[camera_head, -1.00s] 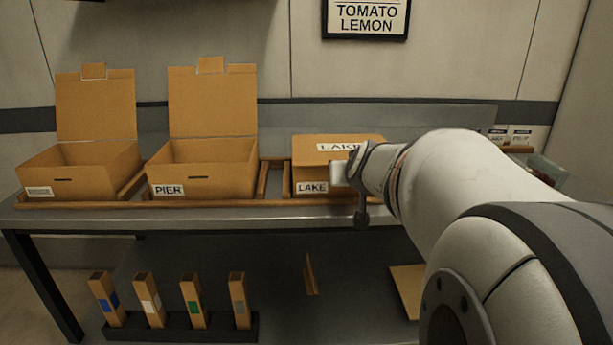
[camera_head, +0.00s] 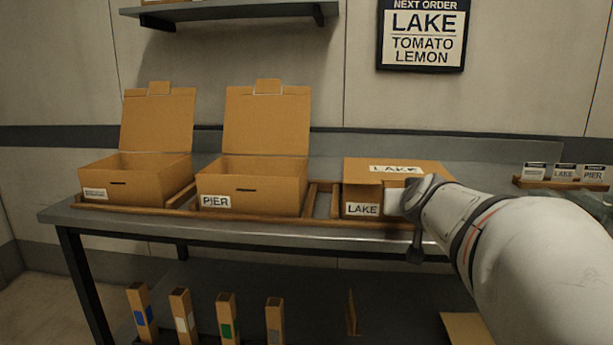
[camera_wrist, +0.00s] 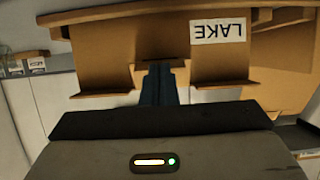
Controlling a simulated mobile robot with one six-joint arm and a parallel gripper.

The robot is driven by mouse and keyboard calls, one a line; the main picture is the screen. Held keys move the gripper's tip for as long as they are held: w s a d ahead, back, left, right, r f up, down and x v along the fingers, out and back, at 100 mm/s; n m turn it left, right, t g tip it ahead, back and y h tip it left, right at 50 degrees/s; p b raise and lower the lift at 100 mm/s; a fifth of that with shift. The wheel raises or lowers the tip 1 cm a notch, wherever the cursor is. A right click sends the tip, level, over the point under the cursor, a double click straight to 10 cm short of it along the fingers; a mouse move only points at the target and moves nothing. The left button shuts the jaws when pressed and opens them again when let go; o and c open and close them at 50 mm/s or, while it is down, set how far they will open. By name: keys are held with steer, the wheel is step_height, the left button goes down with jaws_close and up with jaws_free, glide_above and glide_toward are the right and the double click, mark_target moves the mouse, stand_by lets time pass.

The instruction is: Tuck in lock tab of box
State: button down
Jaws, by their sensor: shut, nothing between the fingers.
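The LAKE box (camera_head: 436,172) is the right one of three cardboard boxes on the bench. Its lid lies down over the top, and LAKE labels show on lid and front. My gripper (camera_head: 395,203) is at the box's front, right of the front label, and my arm hides the box's right part. In the wrist view the box front (camera_wrist: 218,66) appears upside down with its LAKE label. My gripper's dark fingers (camera_wrist: 158,78) are shut and empty, pointing at the middle of the front between two cardboard edges.
The PIER box (camera_head: 255,185) and another open box (camera_head: 135,178) stand to the left with lids raised. Wooden rails (camera_head: 322,200) separate the boxes. Several upright cartons (camera_head: 228,315) stand below the bench. Label cards (camera_head: 565,172) stand at the right. An order sign (camera_head: 423,35) hangs above.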

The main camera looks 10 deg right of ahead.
steer(key=shift+f+b, duration=0.35)
steer(key=f+b, duration=0.1)
steer(key=w+b, duration=0.1)
steer(key=b, duration=0.1)
steer(key=shift+d+f+b, duration=0.15)
steer(key=shift+f+b, duration=0.15)
steer(key=shift+f, duration=0.05)
steer(key=shift+s+r+p, duration=0.1)
steer(key=shift+r+p, duration=0.2)
steer(key=shift+r+p, duration=0.6)
steer(key=shift+r, duration=0.2)
